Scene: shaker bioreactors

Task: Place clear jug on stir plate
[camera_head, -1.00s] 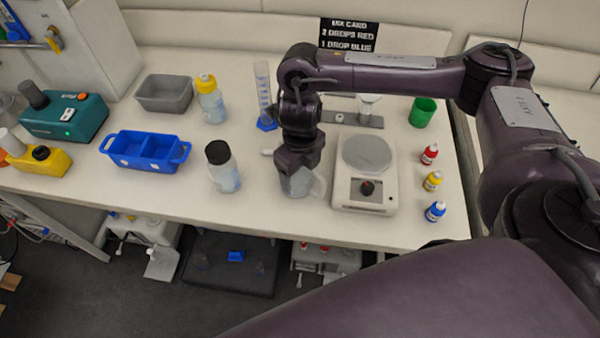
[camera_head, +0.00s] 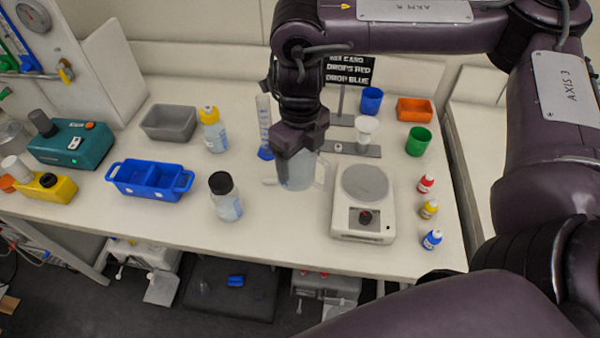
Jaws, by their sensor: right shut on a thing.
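The clear jug (camera_head: 297,175) hangs upright below my right gripper (camera_head: 298,150), which is shut on it near the top. The gripper hides part of the jug's rim. The jug appears raised above the table, just left of the stir plate (camera_head: 365,205). The stir plate is a white unit with a round grey top and a dark knob on its front. Its round top is bare. My left gripper is not in view.
Red (camera_head: 425,184), yellow (camera_head: 428,209) and blue (camera_head: 431,239) dropper bottles stand right of the stir plate. A black-capped bottle (camera_head: 225,198) and a blue bin (camera_head: 150,180) stand to the left. A measuring cylinder (camera_head: 264,128) and a funnel stand (camera_head: 366,135) are behind.

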